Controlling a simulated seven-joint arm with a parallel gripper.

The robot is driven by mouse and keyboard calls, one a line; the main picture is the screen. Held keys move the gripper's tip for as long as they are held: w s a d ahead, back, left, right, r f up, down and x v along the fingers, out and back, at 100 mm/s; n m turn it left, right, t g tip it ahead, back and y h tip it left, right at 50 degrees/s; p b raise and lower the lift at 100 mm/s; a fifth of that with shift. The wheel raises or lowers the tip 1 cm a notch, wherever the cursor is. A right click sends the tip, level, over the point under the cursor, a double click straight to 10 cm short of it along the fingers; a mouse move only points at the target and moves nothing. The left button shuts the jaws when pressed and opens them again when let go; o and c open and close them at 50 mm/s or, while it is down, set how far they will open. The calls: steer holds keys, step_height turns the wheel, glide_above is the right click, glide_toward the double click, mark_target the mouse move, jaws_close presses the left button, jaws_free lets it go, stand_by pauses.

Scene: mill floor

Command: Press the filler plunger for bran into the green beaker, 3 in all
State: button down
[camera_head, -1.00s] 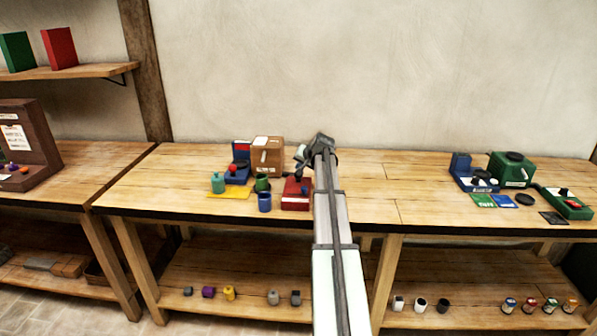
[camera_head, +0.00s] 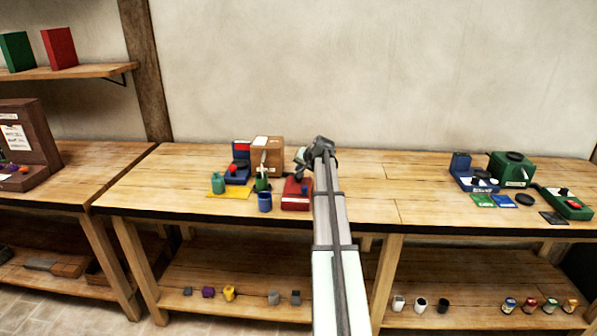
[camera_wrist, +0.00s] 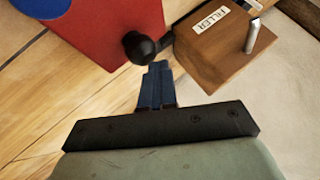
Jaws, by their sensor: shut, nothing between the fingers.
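The filler is a brown box (camera_head: 272,146) at the back of the bench. In the wrist view it carries a FILLER label (camera_wrist: 209,20) and a pale grey lever-like part (camera_wrist: 252,36), perhaps the plunger. The green beaker (camera_head: 262,184) stands in front of the filler in the head view; its contents are too small to tell. My gripper (camera_head: 301,156) is just right of the filler. In the wrist view its blue fingers (camera_wrist: 159,68) are shut and empty, close to the filler's edge and a black knob (camera_wrist: 139,46) by the red box. Contact cannot be told.
A red box (camera_head: 295,196) stands right of the beaker. The bench between my arm and the green machine (camera_head: 510,170) is clear.

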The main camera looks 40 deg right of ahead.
stand_by(0.4)
steer(key=shift+r, duration=1.3)
steer(key=shift+r, duration=2.5)
stand_by(0.4)
step_height(320, 180, up, 4)
steer(key=shift+f, duration=0.1)
steer(key=shift+f, duration=0.15)
steer(key=shift+f, duration=4.25)
